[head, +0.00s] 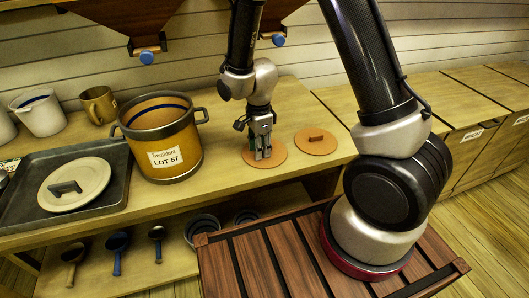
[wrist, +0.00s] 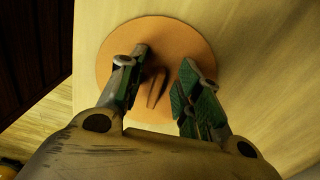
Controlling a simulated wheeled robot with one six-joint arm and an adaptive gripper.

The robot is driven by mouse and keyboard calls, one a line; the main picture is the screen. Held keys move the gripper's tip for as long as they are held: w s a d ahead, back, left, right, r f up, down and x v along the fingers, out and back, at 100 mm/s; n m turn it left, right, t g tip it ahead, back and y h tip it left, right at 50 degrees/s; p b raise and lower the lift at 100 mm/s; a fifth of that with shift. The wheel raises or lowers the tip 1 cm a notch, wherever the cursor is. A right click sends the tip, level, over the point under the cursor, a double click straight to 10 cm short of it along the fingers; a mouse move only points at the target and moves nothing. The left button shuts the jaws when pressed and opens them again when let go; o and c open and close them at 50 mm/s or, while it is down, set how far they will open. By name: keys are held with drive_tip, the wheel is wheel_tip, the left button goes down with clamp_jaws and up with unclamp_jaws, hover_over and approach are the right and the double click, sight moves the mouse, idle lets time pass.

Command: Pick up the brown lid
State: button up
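Two flat, round orange-brown lids lie on the wooden bench top. My gripper (head: 262,150) is pointed down over the left brown lid (head: 277,154). The right brown lid (head: 316,141) lies just beside it, with a small bar handle on top. In the wrist view, the brown lid under my gripper (wrist: 164,58) shows as a round disc (wrist: 190,38), with its bar handle (wrist: 153,88) between the two fingers. The fingers are apart, with a visible gap on the right side of the handle; I cannot tell whether the left finger touches it. Nothing is held.
A large brown pot (head: 165,130) labelled LOT 57 stands left of my gripper. Further left are a dark tray (head: 110,190) with a cream lid (head: 85,192), a brass mug (head: 98,104) and a pale pot (head: 40,113). Wooden bins (head: 458,110) stand right.

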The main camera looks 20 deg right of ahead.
clamp_jaws()
